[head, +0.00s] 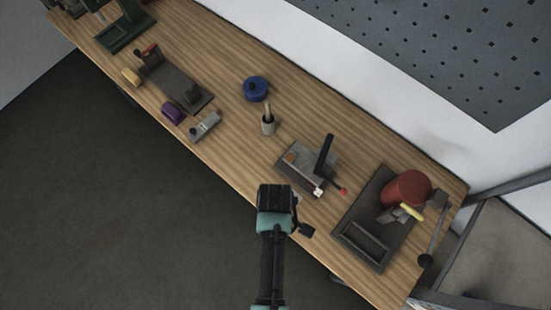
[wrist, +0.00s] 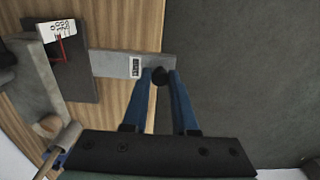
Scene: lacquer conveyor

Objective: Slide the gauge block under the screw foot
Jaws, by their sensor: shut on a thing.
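In the wrist view, the gauge block (wrist: 110,64) is a flat grey bar with a small printed label and a dark round knob (wrist: 158,76) near its right end. My gripper (wrist: 159,80), with blue fingers, is shut on that knob. The bar's left end meets the dark base plate (wrist: 76,80) of a fixture; whether it lies on or above the plate is unclear. In the head view, my gripper (head: 276,188) is at the table's front edge, beside the fixture (head: 299,168) with its black upright lever, and hides the block. I cannot make out the screw foot clearly.
Right of the fixture is a dark tray (head: 365,243) with a red cylinder (head: 407,188). Behind are a small cup (head: 268,125) and a blue round container (head: 255,89). A grey block (head: 205,127) and a purple block (head: 172,113) lie left.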

